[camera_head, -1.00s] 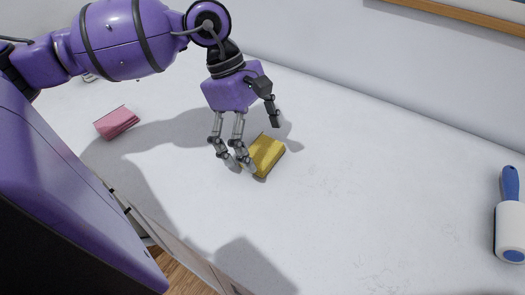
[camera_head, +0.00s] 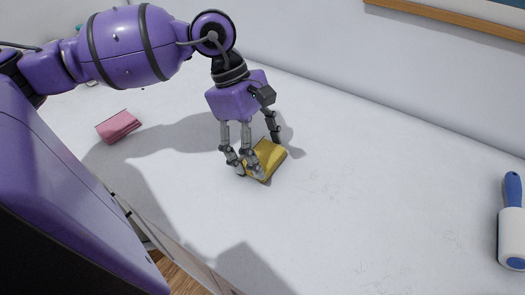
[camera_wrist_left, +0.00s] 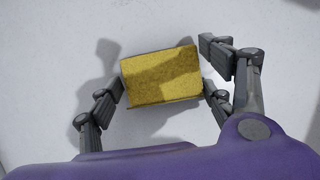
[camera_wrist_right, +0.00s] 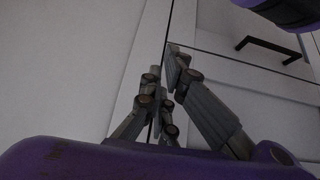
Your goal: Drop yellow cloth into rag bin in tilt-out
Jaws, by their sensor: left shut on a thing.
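The yellow cloth (camera_head: 266,160) is a folded, flat pad on the white worktop. My left gripper (camera_head: 255,157) points down over it in the head view, with fingers on both sides of it. In the left wrist view the yellow cloth (camera_wrist_left: 161,77) sits between the fingertips of the left gripper (camera_wrist_left: 166,90), which is shut on it. The cloth looks to be at or just above the surface. My right gripper (camera_wrist_right: 163,68) shows only in its own wrist view, with its fingertips drawn together and nothing seen between them. No rag bin can be made out.
A pink folded cloth (camera_head: 118,126) lies at the left on the worktop (camera_head: 340,215). A lint roller (camera_head: 511,225) with a blue handle is at the right edge. The right wrist view shows a white cabinet front (camera_wrist_right: 265,75) with a dark handle (camera_wrist_right: 268,47).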

